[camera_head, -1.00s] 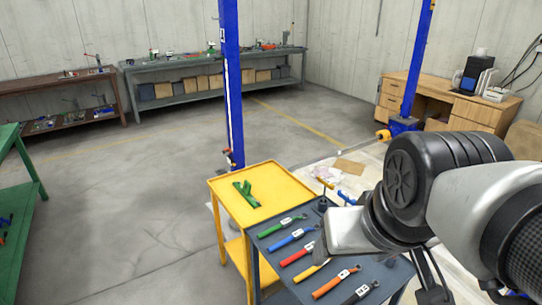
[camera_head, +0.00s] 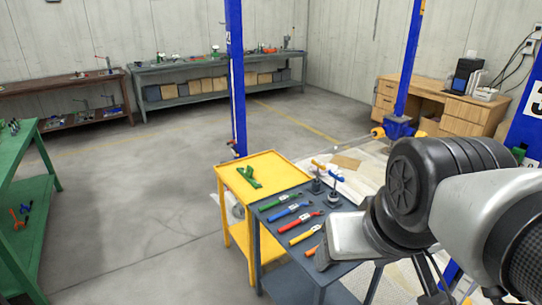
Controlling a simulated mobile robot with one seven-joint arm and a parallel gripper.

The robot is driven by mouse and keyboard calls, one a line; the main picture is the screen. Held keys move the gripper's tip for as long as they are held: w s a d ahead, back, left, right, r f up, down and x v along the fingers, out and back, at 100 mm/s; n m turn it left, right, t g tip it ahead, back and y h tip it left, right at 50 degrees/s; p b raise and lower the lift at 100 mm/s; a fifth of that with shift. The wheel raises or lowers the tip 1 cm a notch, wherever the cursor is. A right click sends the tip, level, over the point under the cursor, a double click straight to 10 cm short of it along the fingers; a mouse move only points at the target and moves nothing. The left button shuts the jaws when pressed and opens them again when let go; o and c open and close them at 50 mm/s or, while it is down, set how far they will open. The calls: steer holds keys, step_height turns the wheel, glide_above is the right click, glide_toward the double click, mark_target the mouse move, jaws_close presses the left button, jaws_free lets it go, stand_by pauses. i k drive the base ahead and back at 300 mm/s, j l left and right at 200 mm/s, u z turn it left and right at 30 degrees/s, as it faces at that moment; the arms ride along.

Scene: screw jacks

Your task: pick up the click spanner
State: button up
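Several handled tools with pale labels lie in a row on a dark grey table (camera_head: 284,230): a green one (camera_head: 280,201), a blue one (camera_head: 288,213), a red one (camera_head: 306,223), a yellow one (camera_head: 306,237) and an orange one (camera_head: 312,251). The orange one is mostly hidden by my arm. They look like spanners, but I cannot tell which is the click spanner. My gripper (camera_head: 323,257) is over the table's right part, near the orange tool. Its fingers do not show clearly, and nothing is visibly held.
A yellow table (camera_head: 266,160) adjoins the dark one and bears a green object (camera_head: 249,177). Two screw jacks, with an orange handle (camera_head: 318,163) and a blue handle (camera_head: 335,177), stand at the dark table's back. A blue post (camera_head: 237,80) rises behind.

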mark_target(293, 208)
steer(key=z, duration=0.7)
steer(key=i+j+z, duration=0.15)
steer(key=j+z, duration=0.15)
steer(key=i+j+z, duration=0.1)
steer(key=j+z, duration=0.2)
steer(key=i+j+z, duration=0.1)
steer(key=j+z, duration=0.2)
steer(key=j, duration=0.15)
steer(key=j+z, duration=0.35)
steer(key=j, duration=2.8)
steer(key=i+z, duration=0.05)
steer(key=i, duration=0.05)
